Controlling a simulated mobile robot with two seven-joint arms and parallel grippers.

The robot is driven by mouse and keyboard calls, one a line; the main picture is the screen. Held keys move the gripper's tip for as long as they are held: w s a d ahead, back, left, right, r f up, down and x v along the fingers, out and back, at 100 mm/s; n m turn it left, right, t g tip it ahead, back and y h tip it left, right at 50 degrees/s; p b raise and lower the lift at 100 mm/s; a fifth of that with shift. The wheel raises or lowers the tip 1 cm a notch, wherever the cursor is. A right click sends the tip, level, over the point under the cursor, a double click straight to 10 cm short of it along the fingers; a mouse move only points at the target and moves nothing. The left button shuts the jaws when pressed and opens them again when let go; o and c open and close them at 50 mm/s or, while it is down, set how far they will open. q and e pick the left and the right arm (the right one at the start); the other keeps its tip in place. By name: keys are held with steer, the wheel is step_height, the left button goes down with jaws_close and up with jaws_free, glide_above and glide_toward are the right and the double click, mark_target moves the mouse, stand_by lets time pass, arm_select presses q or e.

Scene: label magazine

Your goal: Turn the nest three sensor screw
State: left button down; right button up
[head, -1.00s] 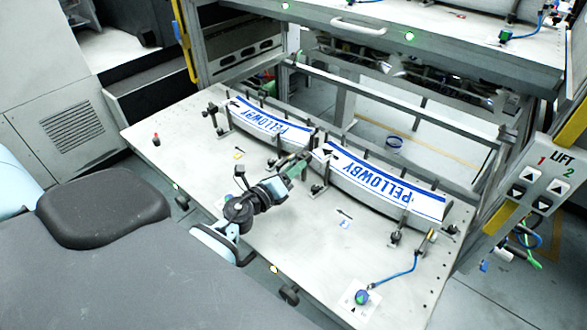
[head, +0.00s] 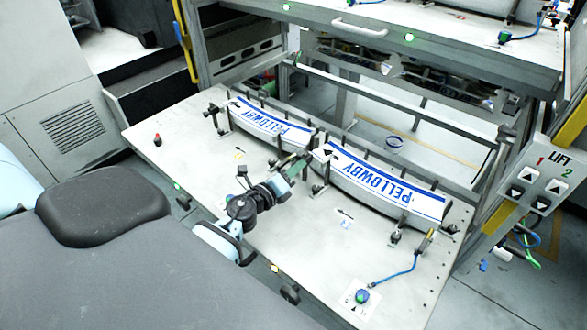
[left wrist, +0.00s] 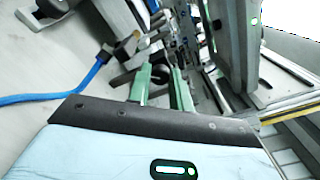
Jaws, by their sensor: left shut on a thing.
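Two curved nests on the lower grey table hold white labels with blue PELLOWBY lettering, a left label (head: 268,122) and a right label (head: 385,183). My left gripper (head: 303,157) has green fingers and reaches the gap between the two nests, near the right nest's left end. In the left wrist view, the left gripper (left wrist: 160,82) has its fingers around a dark round screw head (left wrist: 158,71). In the head view the screw is hidden behind the fingers. I cannot read a nest number. My right gripper is not in view.
A blue-cabled sensor (head: 430,240) stands at the right nest's right end; its cable runs to a blue-green button (head: 362,296). Small clamps line the nests' front. A lift panel (head: 541,188) is at the right. The table (head: 300,235) front is mostly clear.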

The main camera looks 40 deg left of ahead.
arm_select(q)
steer(key=shift+r, duration=0.1)
steer(key=shift+n, duration=0.3)
steer(key=c, duration=1.3)
jaws_free()
steer(key=shift+o, duration=0.2)
steer(key=shift+s, duration=0.1)
steer(key=s, duration=0.6)
steer(key=shift+s+a, duration=0.2)
steer(key=shift+a, duration=0.05)
steer(key=shift+s, duration=0.65)
